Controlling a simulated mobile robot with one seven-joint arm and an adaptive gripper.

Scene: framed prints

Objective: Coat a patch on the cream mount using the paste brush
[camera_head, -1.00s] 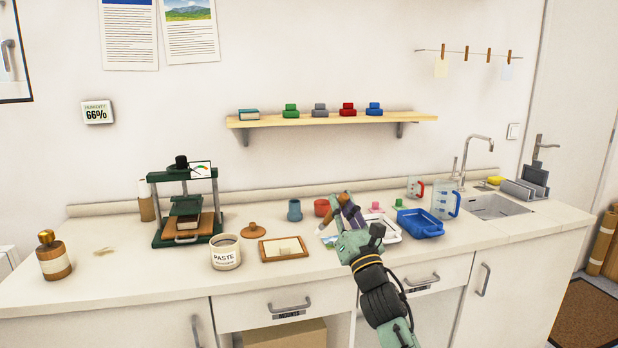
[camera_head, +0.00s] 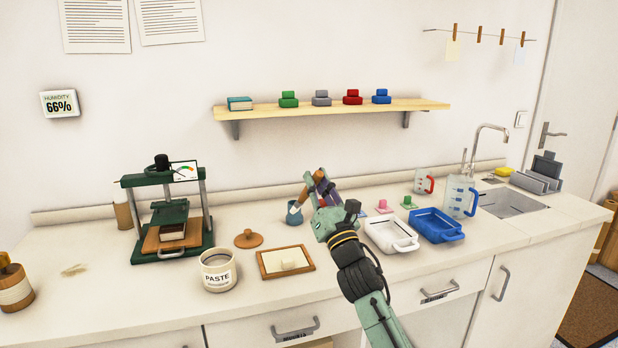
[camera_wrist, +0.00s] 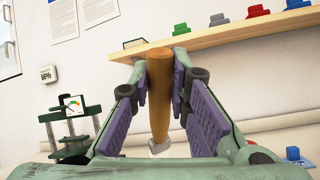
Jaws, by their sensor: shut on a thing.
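My gripper (camera_head: 318,184) is shut on the wooden handle of the paste brush, which shows large between the finger pads in the wrist view (camera_wrist: 160,85). In the head view the brush (camera_head: 304,196) slants down to the left. Its pale tip overlaps the rim of the blue pot (camera_head: 294,220); I cannot tell whether it touches. The cream mount (camera_head: 270,264) lies in a brown wooden frame on the counter, with a small cream block (camera_head: 290,258) on it. The open paste jar (camera_head: 217,272) stands left of the frame.
A brown lid (camera_head: 249,239) lies behind the jar and frame. A green press (camera_head: 172,215) stands at left. A white tray (camera_head: 391,236), a blue tray (camera_head: 437,226) and measuring jugs (camera_head: 461,198) are at right. A shelf (camera_head: 335,107) hangs above. The front counter edge is clear.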

